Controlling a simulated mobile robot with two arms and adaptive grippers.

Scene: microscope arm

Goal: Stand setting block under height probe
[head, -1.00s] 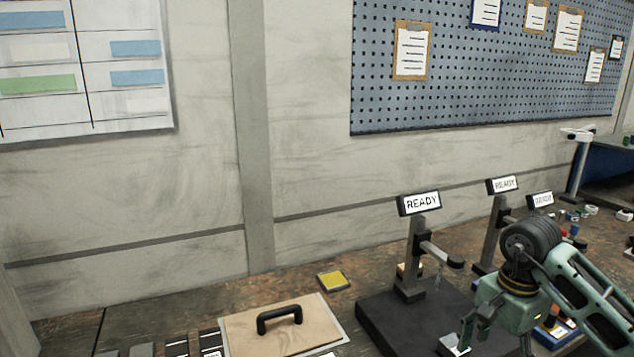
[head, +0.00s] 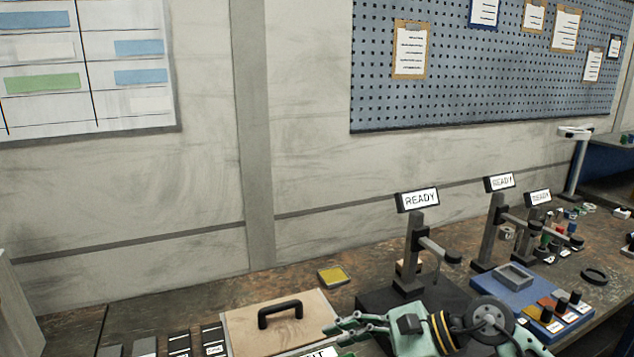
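A dark stand with a READY display (head: 418,200) stands on the bench. Its side arm (head: 437,250) carries a thin probe (head: 437,271) pointing down over a dark base (head: 375,296). My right gripper (head: 331,327) is low in front of this base, pointing left. Its fingers look parted, with nothing seen between them. Several small blocks are at the lower left: grey ones (head: 145,347) and dark ones with pale labels (head: 213,338). I cannot tell which is the setting block. The front of the base is hidden by my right gripper and arm. My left gripper is not in view.
A tan board with a black handle (head: 281,313) lies left of the stand. A yellow-topped tray (head: 334,276) is behind it. Two more READY stands (head: 499,183) and a blue fixture (head: 525,292) are at the right. The bench at the back left is clear.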

